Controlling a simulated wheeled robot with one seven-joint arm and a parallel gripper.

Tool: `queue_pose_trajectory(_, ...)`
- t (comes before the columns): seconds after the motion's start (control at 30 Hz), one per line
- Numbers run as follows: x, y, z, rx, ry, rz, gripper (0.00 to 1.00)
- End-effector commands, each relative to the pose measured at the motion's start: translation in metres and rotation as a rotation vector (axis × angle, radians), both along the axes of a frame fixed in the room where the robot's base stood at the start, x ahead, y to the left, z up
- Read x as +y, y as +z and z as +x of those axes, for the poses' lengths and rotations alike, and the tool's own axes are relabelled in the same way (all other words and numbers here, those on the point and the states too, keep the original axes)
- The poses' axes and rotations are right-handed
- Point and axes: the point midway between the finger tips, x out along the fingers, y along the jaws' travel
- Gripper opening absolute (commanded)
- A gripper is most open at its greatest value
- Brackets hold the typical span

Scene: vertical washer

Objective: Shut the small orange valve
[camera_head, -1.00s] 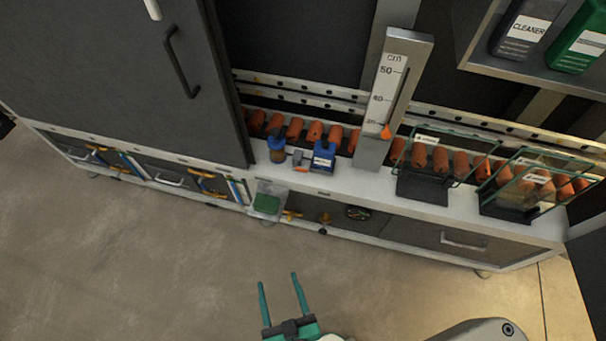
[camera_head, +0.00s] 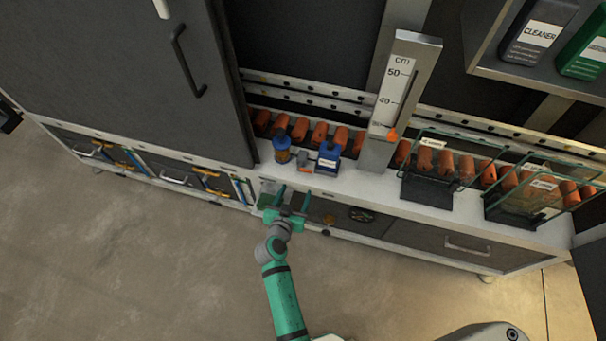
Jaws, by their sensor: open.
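My gripper (camera_head: 293,197) is open, its two teal fingers pointing at the front of the long bench near the counter edge. Nothing shows between the fingers. A small orange-yellow knob or valve (camera_head: 328,219) sits on the lower front, just right of my gripper; I cannot tell whether it is the task's valve or how it is set. The spot on the front directly behind my gripper is partly hidden by it. A small grey and orange piece (camera_head: 305,161) sits on the counter above, between two blue items.
Blue containers (camera_head: 329,159) (camera_head: 282,147) stand on the counter just above my gripper. A dark round gauge (camera_head: 361,214) is to the right. A metal column with a scale (camera_head: 398,85) rises behind. The floor in front is clear.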

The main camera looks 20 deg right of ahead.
Motion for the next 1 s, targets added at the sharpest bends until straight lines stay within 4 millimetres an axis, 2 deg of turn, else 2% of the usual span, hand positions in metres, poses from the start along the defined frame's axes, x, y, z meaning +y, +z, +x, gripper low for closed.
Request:
queue_pose_trajectory(0.2, -0.012, -0.001, 0.016, -0.006, -0.020, -0.005, 0.62)
queue_pose_trajectory(0.7, -0.050, -0.032, 0.077, -0.004, -0.014, -0.005, 0.62)
queue_pose_trajectory(1.0, -0.059, -0.038, 0.089, -0.005, -0.014, -0.004, 0.62)
